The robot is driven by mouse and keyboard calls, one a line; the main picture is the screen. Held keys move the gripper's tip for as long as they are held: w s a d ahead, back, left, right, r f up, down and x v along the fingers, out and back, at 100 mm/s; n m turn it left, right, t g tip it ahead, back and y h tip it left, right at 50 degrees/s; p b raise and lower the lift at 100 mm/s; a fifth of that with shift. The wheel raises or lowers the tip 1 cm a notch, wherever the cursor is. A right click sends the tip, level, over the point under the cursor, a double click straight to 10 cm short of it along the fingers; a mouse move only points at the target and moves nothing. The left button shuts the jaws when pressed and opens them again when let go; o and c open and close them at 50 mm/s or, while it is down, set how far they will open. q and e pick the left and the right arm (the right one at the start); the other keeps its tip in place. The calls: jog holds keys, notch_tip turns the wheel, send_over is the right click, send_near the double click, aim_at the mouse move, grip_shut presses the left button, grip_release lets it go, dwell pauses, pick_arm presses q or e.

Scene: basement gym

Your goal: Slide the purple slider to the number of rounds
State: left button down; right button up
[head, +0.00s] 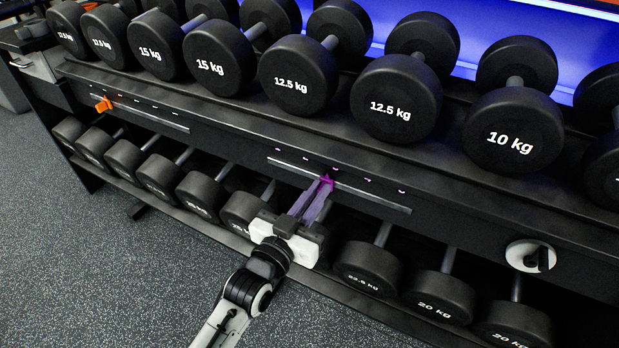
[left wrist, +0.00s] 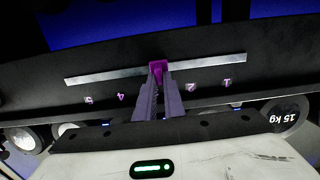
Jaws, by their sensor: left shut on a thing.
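The purple slider (head: 326,180) sits on a thin metal rail (head: 385,199) on the front of the dumbbell rack, near the rail's middle. My left gripper (head: 319,190) is shut on it, with the arm reaching in from below. In the left wrist view the purple slider (left wrist: 157,66) shows between the fingertips (left wrist: 159,80). There the rail (left wrist: 215,63) has purple numbers 5, 4, 2 and 1 from left to right, upside down. The spot between 4 and 2 is hidden behind my fingers. My right gripper is not in view.
An orange slider (head: 103,104) sits on another rail (head: 150,116) to the left. A round white dial (head: 530,255) is on the rack at the right. Dumbbells fill the shelves above and below. Speckled floor (head: 130,270) is clear at lower left.

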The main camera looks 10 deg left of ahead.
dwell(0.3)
pick_arm(q)
jog(key=c, duration=1.8)
grip_release()
jog(key=shift+d, duration=0.1)
jog(key=shift+c, duration=0.2)
jog(key=p+v, duration=0.1)
jog(key=v, duration=0.9)
jog(key=shift+p, duration=0.35)
jog(key=shift+s, duration=0.1)
